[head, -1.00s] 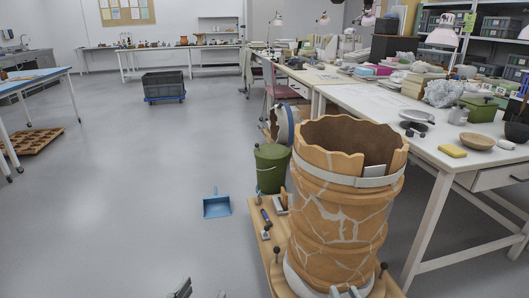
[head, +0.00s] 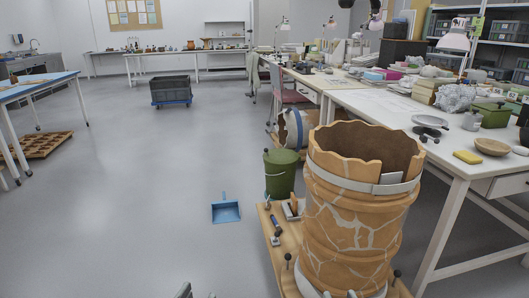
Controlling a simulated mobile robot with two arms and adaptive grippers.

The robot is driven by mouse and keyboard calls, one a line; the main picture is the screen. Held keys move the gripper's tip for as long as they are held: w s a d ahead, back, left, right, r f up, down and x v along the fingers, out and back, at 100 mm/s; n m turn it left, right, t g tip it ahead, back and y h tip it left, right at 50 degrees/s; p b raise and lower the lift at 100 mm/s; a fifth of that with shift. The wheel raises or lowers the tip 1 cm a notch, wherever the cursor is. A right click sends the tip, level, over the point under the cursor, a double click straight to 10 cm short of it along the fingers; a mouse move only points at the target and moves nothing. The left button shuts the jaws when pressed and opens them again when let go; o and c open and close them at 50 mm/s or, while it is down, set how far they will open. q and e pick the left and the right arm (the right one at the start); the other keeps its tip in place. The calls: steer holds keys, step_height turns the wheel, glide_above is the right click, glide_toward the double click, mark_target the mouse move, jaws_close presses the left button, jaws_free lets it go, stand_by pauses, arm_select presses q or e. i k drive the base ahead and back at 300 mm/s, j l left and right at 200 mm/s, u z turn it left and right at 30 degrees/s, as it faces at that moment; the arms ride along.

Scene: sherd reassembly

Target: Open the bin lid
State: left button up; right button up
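A dark green bin (head: 280,182) with a thin wire handle stands on the floor near the middle, behind the large pot. Its green lid (head: 281,156) lies on top and looks shut.
A large mended orange pot (head: 355,220) with a pale strap stands on a wooden board (head: 268,213) with tools, close in front of the bin. A blue dustpan (head: 226,211) lies left of the bin. A white worktable (head: 385,108) runs along the right.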

mark_target(277, 156)
steer(key=i+j, duration=0.3)
steer(key=j, duration=0.15)
steer(key=i+j, duration=0.35)
steer(key=i+j+z, duration=0.1)
steer(key=i+j, duration=0.2)
steer(key=j, duration=0.25)
steer(key=i+j, duration=0.3)
steer(key=j, duration=0.15)
